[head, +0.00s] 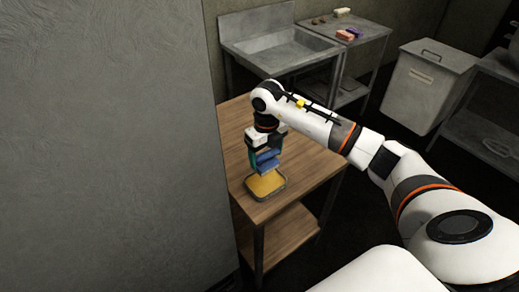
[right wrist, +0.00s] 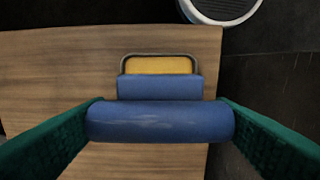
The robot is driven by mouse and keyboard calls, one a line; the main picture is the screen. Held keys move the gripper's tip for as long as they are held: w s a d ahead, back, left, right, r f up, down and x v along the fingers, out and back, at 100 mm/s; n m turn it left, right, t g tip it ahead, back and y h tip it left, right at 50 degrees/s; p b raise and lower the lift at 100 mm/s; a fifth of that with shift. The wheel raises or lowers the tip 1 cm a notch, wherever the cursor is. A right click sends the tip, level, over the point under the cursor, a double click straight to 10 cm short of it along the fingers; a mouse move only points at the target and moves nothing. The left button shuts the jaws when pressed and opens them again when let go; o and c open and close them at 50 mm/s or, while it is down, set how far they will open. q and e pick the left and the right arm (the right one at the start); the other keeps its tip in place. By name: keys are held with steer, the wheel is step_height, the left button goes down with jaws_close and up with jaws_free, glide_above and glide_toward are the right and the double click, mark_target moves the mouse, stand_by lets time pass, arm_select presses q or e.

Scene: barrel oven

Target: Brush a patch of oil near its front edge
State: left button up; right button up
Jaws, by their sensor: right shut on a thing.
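My right gripper (head: 264,154) is shut on a blue brush-like tool and points down over a wooden table. In the right wrist view, the tool's thick blue handle (right wrist: 160,122) lies crosswise between the green fingers, with a narrower blue block (right wrist: 160,87) beyond it. The blue tool (head: 266,166) hangs above a small grey-rimmed tray (head: 250,193) with a flat yellow fill (head: 266,182). The tray rim also shows in the right wrist view (right wrist: 123,64). I cannot tell whether the tool touches the fill. My left gripper and any patch of oil elsewhere are not in view.
The wooden table (head: 307,165) is otherwise bare, with a lower shelf (head: 279,234). A grey wall (head: 105,140) fills the left side. Behind stand a metal sink (head: 284,47), a side table with small coloured blocks (head: 350,34), and a lidded bin (head: 425,85).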

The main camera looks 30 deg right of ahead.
mark_target(266, 164)
steer(key=shift+f, duration=0.25)
steer(key=shift+w+d+f+b, duration=0.1)
steer(key=shift+f+b, duration=0.3)
steer(key=shift+f, duration=0.15)
steer(key=shift+w+d+f+b, duration=0.1)
steer(key=shift+f+b, duration=0.25)
steer(key=shift+f, duration=0.15)
step_height(266, 164, down, 2)
steer(key=shift+s+a+f+b, duration=0.1)
steer(key=shift+f+b, duration=0.15)
steer(key=shift+b, duration=0.75)
steer(key=shift+f+b, duration=0.35)
steer(key=shift+f, duration=0.25)
arm_select(q)
steer(key=f, duration=0.1)
steer(key=w+d+f, duration=0.1)
steer(key=f, duration=0.2)
steer(key=shift+w+d, duration=0.2)
steer(key=shift+w+f+b, duration=0.1)
steer(key=shift+f+b, duration=0.3)
arm_select(e)
steer(key=shift+f, duration=0.6)
steer(key=shift+r, duration=0.1)
steer(key=shift+r+p, duration=2.5)
steer(key=shift+r, duration=1)
arm_select(q)
step_height(266, 164, up, 5)
steer(key=shift+f, duration=0.1)
